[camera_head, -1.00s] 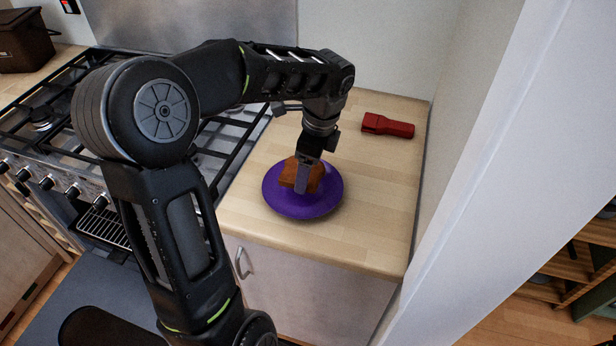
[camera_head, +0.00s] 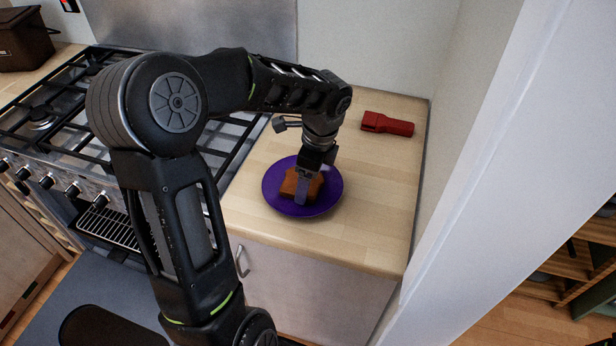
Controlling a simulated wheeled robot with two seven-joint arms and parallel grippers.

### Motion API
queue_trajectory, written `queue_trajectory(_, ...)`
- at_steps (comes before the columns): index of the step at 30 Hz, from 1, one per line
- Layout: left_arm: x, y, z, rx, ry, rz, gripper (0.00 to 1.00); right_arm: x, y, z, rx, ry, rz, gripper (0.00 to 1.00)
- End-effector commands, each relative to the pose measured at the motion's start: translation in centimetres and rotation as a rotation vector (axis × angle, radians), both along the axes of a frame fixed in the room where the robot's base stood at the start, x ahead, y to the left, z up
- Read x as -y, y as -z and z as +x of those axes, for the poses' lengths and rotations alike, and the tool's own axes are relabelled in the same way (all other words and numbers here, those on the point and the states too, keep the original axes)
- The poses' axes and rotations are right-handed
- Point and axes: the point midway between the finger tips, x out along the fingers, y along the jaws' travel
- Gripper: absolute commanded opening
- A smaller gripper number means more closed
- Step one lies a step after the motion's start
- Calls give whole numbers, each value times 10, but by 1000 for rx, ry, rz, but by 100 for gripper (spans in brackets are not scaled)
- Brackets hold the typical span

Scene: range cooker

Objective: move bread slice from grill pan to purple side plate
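The bread slice (camera_head: 289,184) is brown and sits low over the middle of the purple side plate (camera_head: 275,202). It looks to be touching the plate, but its underside is hidden. The plate lies on the wooden counter right of the cooker. My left gripper (camera_head: 302,194) points down over the plate and is shut on the bread slice. One finger shows across the near face of the slice; the other is hidden behind it. The grill pan cannot be made out; a wire rack (camera_head: 108,228) shows in the cooker's grill opening, partly behind my arm. My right gripper is not in view.
A red object (camera_head: 387,124) lies at the back of the wooden counter (camera_head: 378,200). The gas hob (camera_head: 45,118) is on the left, partly hidden by my arm. A white wall panel (camera_head: 490,180) stands close on the right. Counter around the plate is clear.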

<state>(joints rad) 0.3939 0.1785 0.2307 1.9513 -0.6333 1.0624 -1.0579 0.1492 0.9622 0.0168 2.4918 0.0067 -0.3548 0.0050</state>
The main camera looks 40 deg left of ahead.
Motion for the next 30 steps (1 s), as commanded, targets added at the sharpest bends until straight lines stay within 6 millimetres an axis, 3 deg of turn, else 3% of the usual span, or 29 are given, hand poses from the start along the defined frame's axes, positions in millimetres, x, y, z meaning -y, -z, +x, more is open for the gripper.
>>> queue_trajectory(1,0,3,0,0,0,0,32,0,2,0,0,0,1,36)
queue_trajectory(2,0,3,0,0,0,0,78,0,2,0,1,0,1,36)
queue_trajectory(9,0,2,0,-1,0,0,98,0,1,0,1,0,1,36)
queue_trajectory(22,1,-9,0,1,1,0,99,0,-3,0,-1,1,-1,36)
queue_trajectory(30,8,-55,3,6,1,1,99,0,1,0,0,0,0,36)
